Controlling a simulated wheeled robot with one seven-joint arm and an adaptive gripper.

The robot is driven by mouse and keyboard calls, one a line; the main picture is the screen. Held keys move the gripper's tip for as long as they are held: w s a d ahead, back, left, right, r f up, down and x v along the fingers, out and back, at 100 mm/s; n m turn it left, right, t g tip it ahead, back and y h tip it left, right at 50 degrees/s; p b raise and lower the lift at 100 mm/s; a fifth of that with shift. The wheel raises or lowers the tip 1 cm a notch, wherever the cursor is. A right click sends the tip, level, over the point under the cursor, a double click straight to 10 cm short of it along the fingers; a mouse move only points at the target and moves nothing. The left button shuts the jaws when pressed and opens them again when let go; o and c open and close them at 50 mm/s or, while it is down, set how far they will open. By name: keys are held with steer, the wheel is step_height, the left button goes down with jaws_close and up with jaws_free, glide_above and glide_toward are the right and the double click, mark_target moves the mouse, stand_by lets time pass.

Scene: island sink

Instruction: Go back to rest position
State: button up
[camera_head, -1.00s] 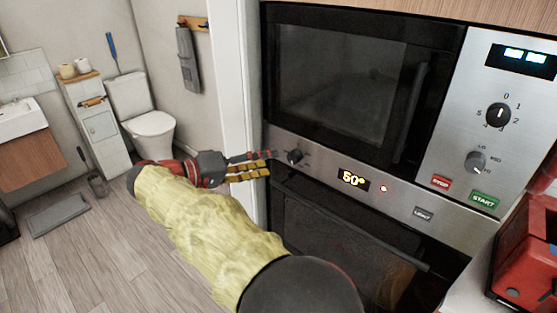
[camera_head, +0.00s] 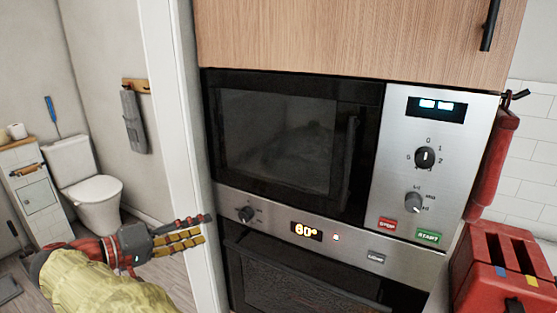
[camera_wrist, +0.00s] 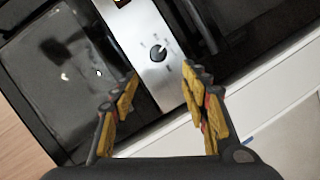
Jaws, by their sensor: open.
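My gripper (camera_head: 205,230) is at the lower left of the head view, on the end of my yellow-sleeved arm.
A microwave (camera_head: 285,145) sits above the oven (camera_head: 320,280), its door shut. A red toaster (camera_head: 497,265) stands on the right. A white door frame (camera_head: 178,150) is left of the oven. A toilet (camera_head: 85,185) and open floor lie further left.

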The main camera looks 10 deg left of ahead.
step_height(320, 180, down, 12)
steer(key=s+n+g+y, duration=0.2)
steer(key=s+n+y, duration=0.1)
steer(key=n, duration=0.2)
steer(key=s+d+f+n+g+y, duration=0.1)
steer(key=s+d+f+g+y, duration=0.2)
steer(key=d, duration=0.6)
steer(key=s+d+r+m+y+p, duration=0.1)
steer(key=s+d+r+m, duration=0.2)
steer(key=d, duration=0.9)
steer(key=s+d+r+m+g+y+p, duration=0.1)
steer(key=s+d+r+m+p, duration=0.1)
steer(key=s+d, duration=0.5)
steer(key=s+d+r+m+y+p, duration=0.1)
steer(key=s+d+r+m, duration=0.3)
steer(key=d, duration=1.3)
steer(key=shift+s+r+m+y+p, duration=0.3)
steer(key=shift+s+m+p, duration=0.2)
steer(key=shift+s+m, duration=0.45)
